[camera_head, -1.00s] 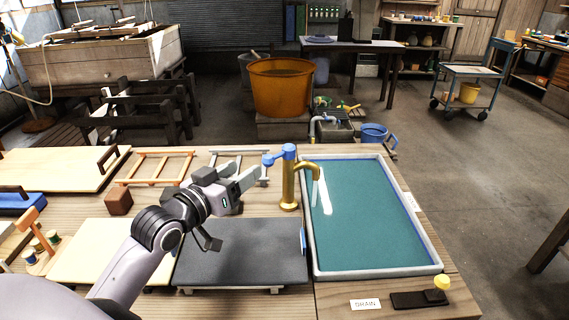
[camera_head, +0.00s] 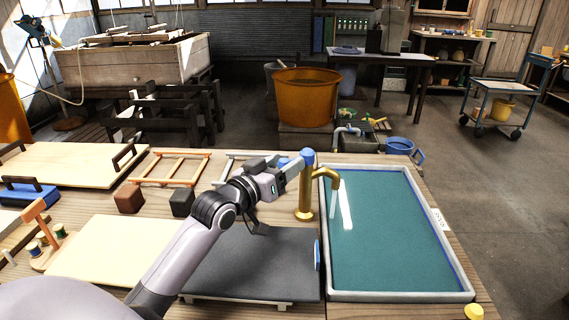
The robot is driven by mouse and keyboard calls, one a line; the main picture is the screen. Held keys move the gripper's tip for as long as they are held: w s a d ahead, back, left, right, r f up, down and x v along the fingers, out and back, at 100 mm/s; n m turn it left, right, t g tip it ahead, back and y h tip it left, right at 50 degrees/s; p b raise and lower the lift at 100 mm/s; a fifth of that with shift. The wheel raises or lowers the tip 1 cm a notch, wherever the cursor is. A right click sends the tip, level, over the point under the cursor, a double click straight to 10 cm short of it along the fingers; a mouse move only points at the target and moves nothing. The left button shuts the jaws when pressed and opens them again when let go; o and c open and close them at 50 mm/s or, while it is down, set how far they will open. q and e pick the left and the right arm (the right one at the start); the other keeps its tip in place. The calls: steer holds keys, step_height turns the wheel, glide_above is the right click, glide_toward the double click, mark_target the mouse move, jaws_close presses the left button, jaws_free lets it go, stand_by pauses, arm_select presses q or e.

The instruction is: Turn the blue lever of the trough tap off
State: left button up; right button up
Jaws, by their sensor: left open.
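The brass tap (camera_head: 305,200) stands at the left edge of the teal trough (camera_head: 395,235). Its spout bends right over the trough, and a pale stream of water (camera_head: 346,208) falls from it. The tap's blue lever (camera_head: 307,155) sits on top and points left. My left gripper (camera_head: 299,170) is open at the lever, just left of the tap's column. It hides part of the lever; I cannot tell whether it touches. My right gripper is not in view.
A dark grey board (camera_head: 250,262) lies below my left arm, left of the trough. Two dark blocks (camera_head: 128,198) and wooden frames (camera_head: 172,168) are on the bench to the left.

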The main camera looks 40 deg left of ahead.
arm_select(q)
steer(key=shift+w, duration=0.3)
jaws_close()
